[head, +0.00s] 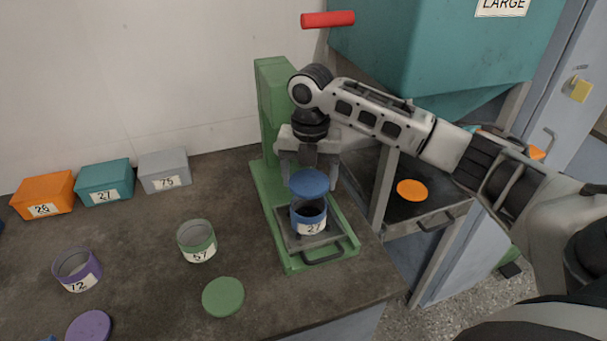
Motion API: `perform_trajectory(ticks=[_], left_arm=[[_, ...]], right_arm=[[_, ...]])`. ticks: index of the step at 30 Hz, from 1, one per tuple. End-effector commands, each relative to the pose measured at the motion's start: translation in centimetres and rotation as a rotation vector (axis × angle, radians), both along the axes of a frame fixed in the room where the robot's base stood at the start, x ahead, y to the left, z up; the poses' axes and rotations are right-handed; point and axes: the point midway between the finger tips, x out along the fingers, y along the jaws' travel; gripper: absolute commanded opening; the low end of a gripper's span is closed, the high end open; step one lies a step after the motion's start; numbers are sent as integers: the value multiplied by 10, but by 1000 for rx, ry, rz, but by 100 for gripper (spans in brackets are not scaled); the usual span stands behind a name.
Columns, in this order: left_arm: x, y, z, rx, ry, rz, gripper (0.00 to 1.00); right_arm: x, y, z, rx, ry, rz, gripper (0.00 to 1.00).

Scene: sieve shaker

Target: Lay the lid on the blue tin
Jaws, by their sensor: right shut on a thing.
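The blue tin (309,220), labelled 27, stands upright on the grey plate of the green shaker (268,205). Its top is open and its dark inside shows. The blue lid (309,182) is just above the tin, tilted, with a gap between them at the front. My right gripper (309,176) is shut on the blue lid, coming down from above; its fingers are partly hidden behind the lid. My left gripper is not in view.
A green tin (197,241) and purple tin (77,270) stand open on the bench, with a green lid (223,297) and purple lid (89,327) nearby. Orange (43,196), teal (105,187) and grey (164,171) boxes line the wall. An orange lid (412,190) lies at right.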

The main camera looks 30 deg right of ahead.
Motion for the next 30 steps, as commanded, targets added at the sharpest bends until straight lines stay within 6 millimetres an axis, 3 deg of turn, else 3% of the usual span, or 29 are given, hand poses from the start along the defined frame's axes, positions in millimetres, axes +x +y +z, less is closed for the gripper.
perform_trajectory(ticks=[13,30], left_arm=[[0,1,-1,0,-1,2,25],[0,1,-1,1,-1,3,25]], right_arm=[[0,0,-40,1,1,-1,53],[0,0,-47,0,-1,0,53]])
